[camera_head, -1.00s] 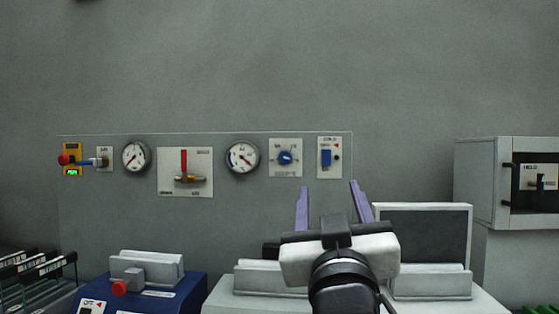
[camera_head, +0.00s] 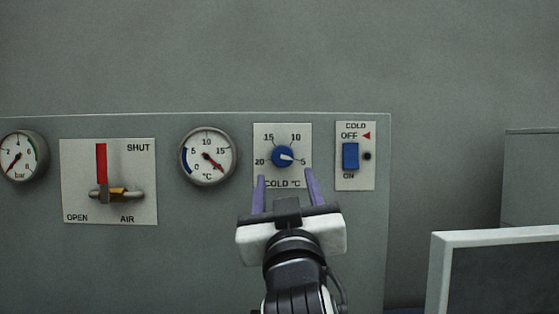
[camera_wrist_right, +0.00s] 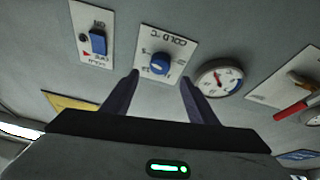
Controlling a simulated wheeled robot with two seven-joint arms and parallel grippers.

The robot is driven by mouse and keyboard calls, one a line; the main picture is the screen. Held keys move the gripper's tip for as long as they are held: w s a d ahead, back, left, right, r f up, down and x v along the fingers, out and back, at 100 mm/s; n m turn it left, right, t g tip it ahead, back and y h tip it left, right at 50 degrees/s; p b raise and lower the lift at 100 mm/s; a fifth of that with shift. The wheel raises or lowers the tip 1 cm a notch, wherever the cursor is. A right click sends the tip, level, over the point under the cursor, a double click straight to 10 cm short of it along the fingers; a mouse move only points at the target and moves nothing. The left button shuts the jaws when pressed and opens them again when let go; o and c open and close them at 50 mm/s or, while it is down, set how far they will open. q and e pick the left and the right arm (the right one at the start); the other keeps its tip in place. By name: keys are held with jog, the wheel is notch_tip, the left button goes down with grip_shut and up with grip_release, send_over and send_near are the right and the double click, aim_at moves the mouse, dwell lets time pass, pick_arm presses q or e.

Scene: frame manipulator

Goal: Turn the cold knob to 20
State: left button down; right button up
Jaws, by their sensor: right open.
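The cold knob (camera_head: 283,156) is a round blue dial on a white plate marked 5, 10, 15 and 20, labelled COLD °C. Its white pointer mark faces right, toward the 5. In the right wrist view the knob (camera_wrist_right: 160,64) shows beyond and between the fingers. My right gripper (camera_head: 286,180) is open and empty, its purple fingers just below the knob in the head view, apart from it as far as I can see. The right gripper also shows in the wrist view (camera_wrist_right: 160,90). My left gripper is not in view.
Right of the knob is a COLD switch (camera_head: 350,156) with a blue rocker. Left are a °C gauge (camera_head: 207,156) and an AIR valve with a red lever (camera_head: 101,163). A framed dark screen (camera_head: 500,275) stands at lower right.

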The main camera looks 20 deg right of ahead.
aim_at(283, 159)
jog(key=p+x, duration=0.1)
jog(key=x, duration=0.5)
jog(key=shift+w+d+r+p, duration=0.1)
jog(key=shift+r+p, duration=0.05)
jog(key=shift+p, duration=0.15)
jog(key=shift+x, duration=0.8)
jog(key=shift+c, duration=0.4)
jog(key=c, duration=1)
